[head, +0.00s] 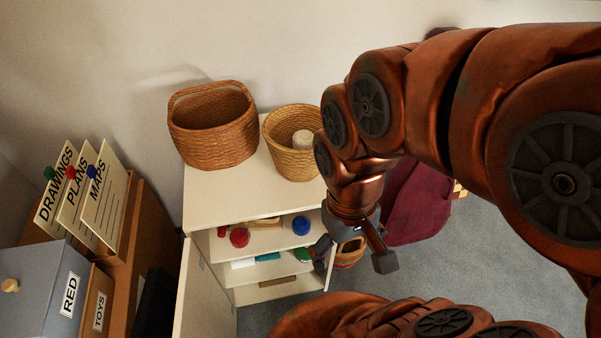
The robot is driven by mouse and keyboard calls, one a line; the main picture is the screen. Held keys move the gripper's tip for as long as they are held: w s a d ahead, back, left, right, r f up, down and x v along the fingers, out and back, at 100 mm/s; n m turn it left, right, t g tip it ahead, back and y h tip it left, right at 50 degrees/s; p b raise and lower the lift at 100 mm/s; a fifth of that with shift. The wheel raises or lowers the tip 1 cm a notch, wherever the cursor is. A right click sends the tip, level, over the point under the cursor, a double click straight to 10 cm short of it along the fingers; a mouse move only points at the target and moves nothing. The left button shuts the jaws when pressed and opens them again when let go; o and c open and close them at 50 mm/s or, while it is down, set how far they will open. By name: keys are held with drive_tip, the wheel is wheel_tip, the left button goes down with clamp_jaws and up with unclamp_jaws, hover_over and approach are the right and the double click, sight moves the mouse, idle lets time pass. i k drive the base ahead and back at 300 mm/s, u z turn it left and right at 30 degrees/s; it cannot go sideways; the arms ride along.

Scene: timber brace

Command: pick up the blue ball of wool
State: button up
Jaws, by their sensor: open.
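A small round blue ball (301,225), which looks like the blue ball of wool, sits on the upper shelf inside the open white cabinet (240,195), towards its right side. My gripper (352,256) is open, with its two fingers spread and pointing down. In the picture it is just right of and slightly below the blue ball, apart from it, in front of the cabinet's right side. I see nothing between the fingers except the background basket.
A red ball (239,237) shares the shelf; a green item (302,255) is lower. Two wicker baskets (212,125) (291,165) stand on the cabinet top. The cabinet door (190,295) hangs open at left. A striped basket (350,250) and maroon cloth (415,205) are at right.

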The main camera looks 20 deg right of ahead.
sight(302, 225)
drive_tip(key=k, duration=1.3)
drive_tip(key=u, duration=0.6)
drive_tip(key=i, duration=0.7)
drive_tip(key=u, duration=0.3)
